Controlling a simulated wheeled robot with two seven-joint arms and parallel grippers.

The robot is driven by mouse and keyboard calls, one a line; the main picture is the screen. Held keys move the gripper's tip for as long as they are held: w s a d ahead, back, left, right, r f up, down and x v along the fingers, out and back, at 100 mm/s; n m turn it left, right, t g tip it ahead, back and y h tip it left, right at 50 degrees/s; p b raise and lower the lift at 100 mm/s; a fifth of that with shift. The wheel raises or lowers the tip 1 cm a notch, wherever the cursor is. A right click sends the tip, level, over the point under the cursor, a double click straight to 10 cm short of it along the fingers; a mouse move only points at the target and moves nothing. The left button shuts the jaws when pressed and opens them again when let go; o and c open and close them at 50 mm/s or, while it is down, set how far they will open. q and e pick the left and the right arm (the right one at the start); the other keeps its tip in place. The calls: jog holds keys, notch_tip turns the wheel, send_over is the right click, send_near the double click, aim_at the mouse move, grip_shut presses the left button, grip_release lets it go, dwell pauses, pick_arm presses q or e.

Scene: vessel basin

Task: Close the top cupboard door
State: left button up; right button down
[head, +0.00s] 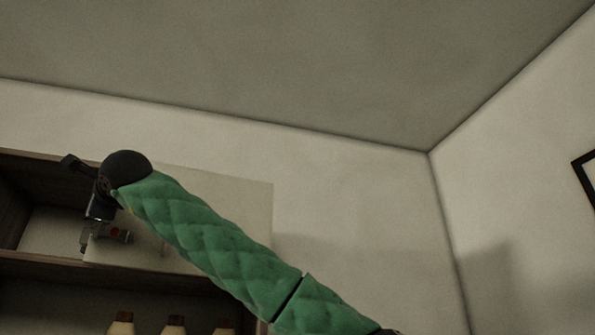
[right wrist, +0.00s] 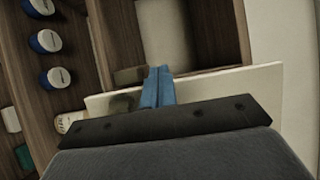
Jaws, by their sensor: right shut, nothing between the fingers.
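The top cupboard door is a pale flat panel (head: 225,205), standing open at the upper left in the head view. Its pale panel (right wrist: 225,82) also crosses the middle of the right wrist view. The open top compartment (head: 45,228) shows to its left. My right gripper (head: 88,238) is at the door's left part, beside the compartment opening. In the right wrist view its blue fingers (right wrist: 160,75) are shut and empty, overlapping the panel's edge. I cannot tell whether they touch it. My green-sleeved right arm hides part of the door. My left gripper is out of view.
A wooden shelf board (head: 120,275) runs under the top compartment. Several blue-and-white containers (right wrist: 47,41) show in the right wrist view. The wall (head: 355,215) right of the cupboard is bare.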

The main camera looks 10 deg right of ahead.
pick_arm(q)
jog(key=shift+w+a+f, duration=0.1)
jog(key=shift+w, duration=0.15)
pick_arm(e)
jog(key=shift+m+t+h, duration=0.6)
jog(key=shift+m+h, duration=0.1)
jog(key=shift+h, duration=0.2)
jog(key=shift+w+a, duration=0.2)
jog(key=shift+w, duration=0.55)
jog(key=shift+w+a, duration=0.15)
jog(key=shift+w, duration=0.65)
jog(key=shift+w+a, duration=0.2)
jog(key=shift+w, duration=0.55)
